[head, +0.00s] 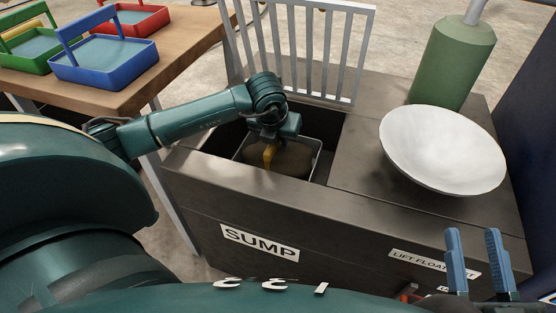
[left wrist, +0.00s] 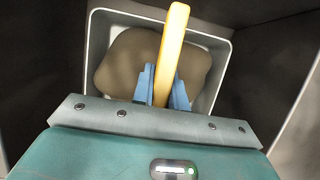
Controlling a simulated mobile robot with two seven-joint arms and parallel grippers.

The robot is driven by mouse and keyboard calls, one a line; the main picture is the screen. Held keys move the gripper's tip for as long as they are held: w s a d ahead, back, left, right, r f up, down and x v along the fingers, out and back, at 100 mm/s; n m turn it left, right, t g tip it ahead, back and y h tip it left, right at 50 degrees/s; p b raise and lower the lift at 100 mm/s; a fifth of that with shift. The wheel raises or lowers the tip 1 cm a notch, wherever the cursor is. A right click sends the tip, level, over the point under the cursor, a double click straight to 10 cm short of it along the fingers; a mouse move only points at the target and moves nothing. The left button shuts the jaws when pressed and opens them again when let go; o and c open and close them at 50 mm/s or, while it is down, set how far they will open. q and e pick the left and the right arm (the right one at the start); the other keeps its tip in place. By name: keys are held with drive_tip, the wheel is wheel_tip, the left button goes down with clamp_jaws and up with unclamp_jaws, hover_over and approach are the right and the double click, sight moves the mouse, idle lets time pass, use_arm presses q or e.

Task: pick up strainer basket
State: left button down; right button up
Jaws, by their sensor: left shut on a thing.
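The strainer basket (left wrist: 222,70) is a pale grey, square-rimmed container with a brown lump (left wrist: 120,60) inside and a yellow handle (left wrist: 172,40). In the head view the basket (head: 318,160) sits down in the open sump (head: 215,140), with its yellow handle (head: 269,155) upright. My left gripper (left wrist: 165,88) has its blue fingers on either side of the handle and is shut on it. In the head view the left gripper's fingertips are hidden by the wrist. My right gripper (head: 480,262) is at the lower right, its two blue fingers apart and empty.
A white bowl-shaped dish (head: 442,148) and a green cylinder (head: 453,62) stand on the sump's closed top at right. A grey slatted grate (head: 300,45) stands upright behind the opening. A wooden table (head: 185,50) at left holds red, green and blue baskets.

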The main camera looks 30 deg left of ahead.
use_arm(q)
drive_tip(key=shift+r, duration=0.15)
